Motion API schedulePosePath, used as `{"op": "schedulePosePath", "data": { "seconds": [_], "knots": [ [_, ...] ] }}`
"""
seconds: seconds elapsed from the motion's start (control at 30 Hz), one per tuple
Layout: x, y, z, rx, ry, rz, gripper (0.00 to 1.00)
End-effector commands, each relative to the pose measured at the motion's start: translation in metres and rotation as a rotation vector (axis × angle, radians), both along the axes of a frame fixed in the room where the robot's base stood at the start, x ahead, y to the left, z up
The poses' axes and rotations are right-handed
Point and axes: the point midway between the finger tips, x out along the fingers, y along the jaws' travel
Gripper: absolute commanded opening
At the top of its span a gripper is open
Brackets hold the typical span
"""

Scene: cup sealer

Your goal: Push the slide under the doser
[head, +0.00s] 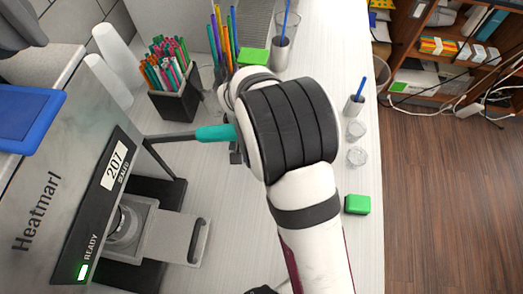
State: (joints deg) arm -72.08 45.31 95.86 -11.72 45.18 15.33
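The slide (172,236) is a light grey plate with a dark handle (197,241) at its outer end. It sticks out to the right from the sealing machine (62,190) at the lower left. A round metal holder (125,222) sits at its inner end, partly covered by the machine. No part is clearly recognisable as a doser. My gripper (237,150) is above and to the right of the slide, apart from its handle, at the end of a teal lever grip (215,133). My wrist hides most of the fingers, so their opening and any hold are unclear.
The machine's display reads 207 and a green READY light is lit. Pens in a black holder (174,98), white cup stacks (112,48) and green blocks (357,204) stand around. Clear cups (357,156) line the table's right edge.

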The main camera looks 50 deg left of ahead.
Motion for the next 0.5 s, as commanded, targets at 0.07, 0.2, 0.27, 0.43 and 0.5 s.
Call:
{"op": "schedulePosePath", "data": {
  "seconds": [0.07,0.2,0.27,0.43,0.5],
  "knots": [
    [-0.0042,0.0047,0.0007,0.002,-0.001,0.002,0.0],
    [-0.0076,0.0086,0.0007,0.002,-0.001,0.001,0.0],
    [-0.0085,0.0096,0.0007,0.004,-0.001,0.001,0.0],
    [-0.0096,0.011,0.0008,0.006,-0.001,0.002,0.0],
    [-0.0099,0.0115,0.0009,0.007,0.0,0.002,0.0]
  ]
}}
